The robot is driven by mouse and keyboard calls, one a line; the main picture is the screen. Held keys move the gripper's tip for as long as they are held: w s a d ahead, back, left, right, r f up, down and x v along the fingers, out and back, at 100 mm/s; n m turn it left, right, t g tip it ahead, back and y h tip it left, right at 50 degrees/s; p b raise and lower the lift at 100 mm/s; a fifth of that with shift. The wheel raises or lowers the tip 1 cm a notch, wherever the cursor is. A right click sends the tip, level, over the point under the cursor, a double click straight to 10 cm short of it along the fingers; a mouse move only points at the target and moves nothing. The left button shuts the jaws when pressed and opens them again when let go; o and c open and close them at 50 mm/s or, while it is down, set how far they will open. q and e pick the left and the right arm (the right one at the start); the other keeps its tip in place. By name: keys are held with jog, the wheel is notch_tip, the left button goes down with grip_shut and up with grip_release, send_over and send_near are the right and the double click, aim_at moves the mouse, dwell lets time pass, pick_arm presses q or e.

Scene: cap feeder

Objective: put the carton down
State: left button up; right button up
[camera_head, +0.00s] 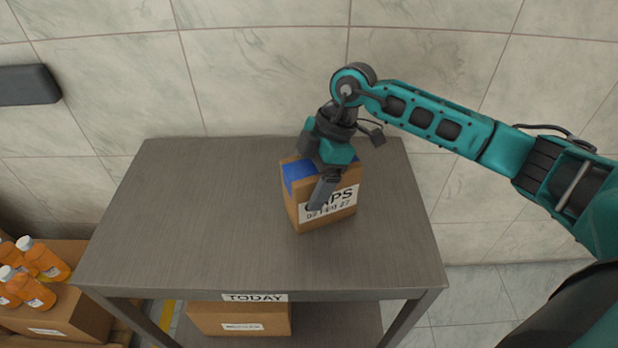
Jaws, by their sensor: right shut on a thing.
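The carton (291,206) is a brown box with a white label reading "CAPS" and blue on its top. It is at the right of the middle of the grey table (190,220), upright and slightly turned. My right gripper (323,192) reaches down over it from the right and is shut on it, with one dark finger across the labelled front face. The other finger is hidden. The carton's underside is hidden, so I cannot tell whether it touches the tabletop. My left gripper is not in view.
The tabletop is otherwise bare. A "TODAY" sign (254,297) is on its front edge, with another brown box (236,317) on the shelf below. A tiled wall is behind.

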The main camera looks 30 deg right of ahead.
jog(key=o, duration=1.1)
jog(key=shift+o, duration=0.2)
jog(key=v, duration=1.2)
jog(key=shift+p, duration=0.3)
